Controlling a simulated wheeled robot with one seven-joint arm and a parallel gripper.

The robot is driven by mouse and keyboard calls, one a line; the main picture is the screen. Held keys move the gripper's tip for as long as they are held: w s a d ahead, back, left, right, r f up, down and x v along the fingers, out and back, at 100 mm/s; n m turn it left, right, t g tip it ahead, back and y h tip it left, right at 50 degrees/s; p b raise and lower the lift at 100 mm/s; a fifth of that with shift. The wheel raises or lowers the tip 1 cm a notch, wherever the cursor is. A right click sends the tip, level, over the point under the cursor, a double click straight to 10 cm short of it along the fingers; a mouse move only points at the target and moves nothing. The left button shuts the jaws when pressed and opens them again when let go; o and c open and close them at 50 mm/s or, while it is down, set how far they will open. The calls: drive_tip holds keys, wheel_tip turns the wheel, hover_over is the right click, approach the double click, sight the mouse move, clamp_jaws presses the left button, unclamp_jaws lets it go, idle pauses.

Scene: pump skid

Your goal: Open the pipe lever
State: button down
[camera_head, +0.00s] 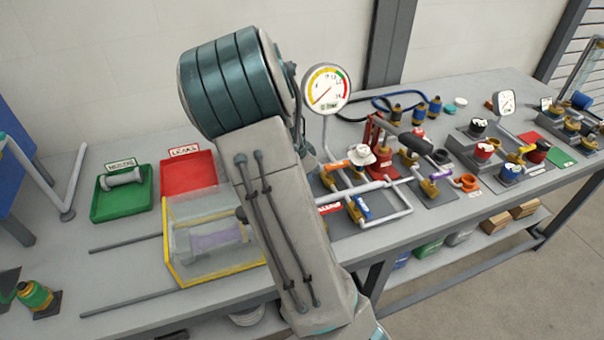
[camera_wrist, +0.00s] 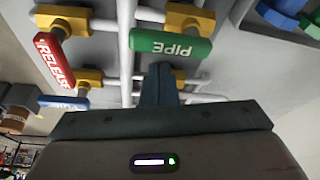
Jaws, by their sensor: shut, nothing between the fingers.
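The pipe lever (camera_wrist: 170,44) is a green handle marked PIPE, upside down in the wrist view, on a yellow valve body (camera_wrist: 190,17). It lies across the picture, roughly along the grey pipe behind it. My gripper (camera_wrist: 160,72) is shut and empty, its fingertips just below the middle of the green handle in the picture. I cannot tell whether they touch it. In the head view my arm covers the middle of the scene, and I make out neither the green lever nor my gripper there.
A red RELEASE lever (camera_wrist: 53,62) and a blue lever (camera_wrist: 63,102) sit left of the green one in the wrist view. In the head view a pressure gauge (camera_head: 326,88) stands behind the pipework. A clear yellow-edged box (camera_head: 212,240) and red tray (camera_head: 188,173) lie left.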

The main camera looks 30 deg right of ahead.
drive_tip(key=shift+w+a, duration=0.3)
drive_tip(key=shift+w, duration=0.5)
drive_tip(key=shift+s+d, duration=0.1)
drive_tip(key=shift+d, duration=0.5)
drive_tip(key=d, duration=0.2)
drive_tip(key=d+b, duration=0.1)
drive_tip(key=shift+s+f, duration=0.1)
drive_tip(key=shift+s, duration=0.15)
drive_tip(key=v, duration=1)
drive_tip(key=shift+w, duration=0.45)
drive_tip(key=shift+a, duration=0.1)
